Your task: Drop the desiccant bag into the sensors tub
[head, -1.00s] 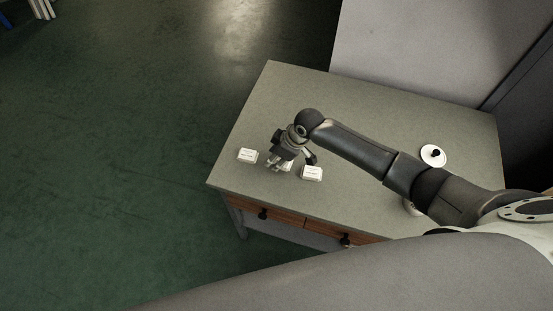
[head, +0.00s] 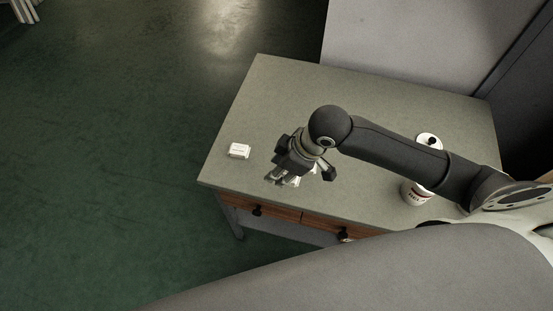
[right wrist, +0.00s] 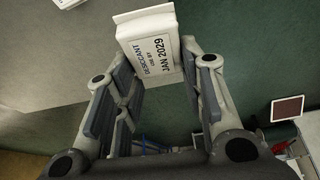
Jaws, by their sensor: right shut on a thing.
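My right gripper (head: 284,180) is above the table's front left part, shut on a white desiccant bag. In the right wrist view the desiccant bag (right wrist: 152,46) sits between the fingers, with "DESICCANT" and "JAN 2029" printed on it. In the head view it is mostly hidden by the gripper. A white tub (head: 414,194) with red lettering stands on the table to the right, partly behind my forearm. I cannot read its lettering. A white round lid with a black knob (head: 429,139) lies behind it. My left gripper is not in view.
Another white packet (head: 239,150) lies near the left edge of the grey table (head: 290,90). The back middle of the table is clear. Wooden drawers with black knobs (head: 257,210) are below the front edge. A grey panel (head: 400,45) stands behind.

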